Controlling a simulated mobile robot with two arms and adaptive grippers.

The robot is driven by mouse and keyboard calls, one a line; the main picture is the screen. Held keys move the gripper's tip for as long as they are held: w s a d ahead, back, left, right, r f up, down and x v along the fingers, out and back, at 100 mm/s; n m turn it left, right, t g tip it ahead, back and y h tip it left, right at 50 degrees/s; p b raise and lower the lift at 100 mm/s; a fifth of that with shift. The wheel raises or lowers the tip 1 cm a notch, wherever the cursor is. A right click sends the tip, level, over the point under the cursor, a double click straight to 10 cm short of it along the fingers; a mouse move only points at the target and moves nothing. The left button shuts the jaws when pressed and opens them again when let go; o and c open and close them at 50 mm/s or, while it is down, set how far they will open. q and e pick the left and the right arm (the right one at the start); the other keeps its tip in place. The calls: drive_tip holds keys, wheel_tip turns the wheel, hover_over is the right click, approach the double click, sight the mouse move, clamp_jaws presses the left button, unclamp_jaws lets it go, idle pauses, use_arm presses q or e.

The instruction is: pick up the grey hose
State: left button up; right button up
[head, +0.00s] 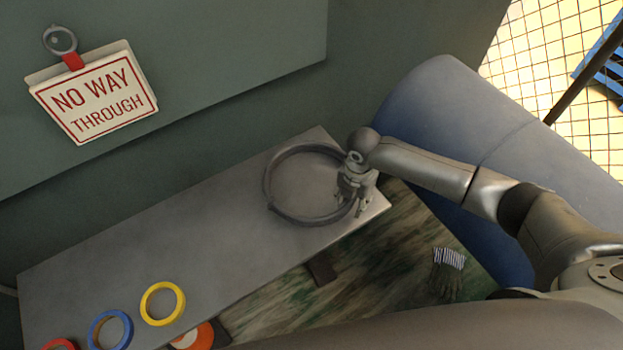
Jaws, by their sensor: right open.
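The grey hose (270,180) lies coiled in a ring near the right end of the grey shelf. My right gripper (357,207) is at the right side of the ring, over the shelf's right end. It is open, with its fingers pointing down. The gripper hides the part of the hose behind it, and I cannot tell whether its fingers touch the hose. My left gripper is not in view.
The grey shelf (170,240) carries yellow (147,310), blue (95,332) and red (60,344) rings at its left end. A blue cylinder (440,95) stands right of the shelf. A "NO WAY THROUGH" sign (95,98) hangs on the wall. The middle of the shelf is clear.

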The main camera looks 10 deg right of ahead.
drive_tip(key=shift+f, duration=0.15)
clamp_jaws()
drive_tip(key=shift+w, duration=0.15)
idle(0.4)
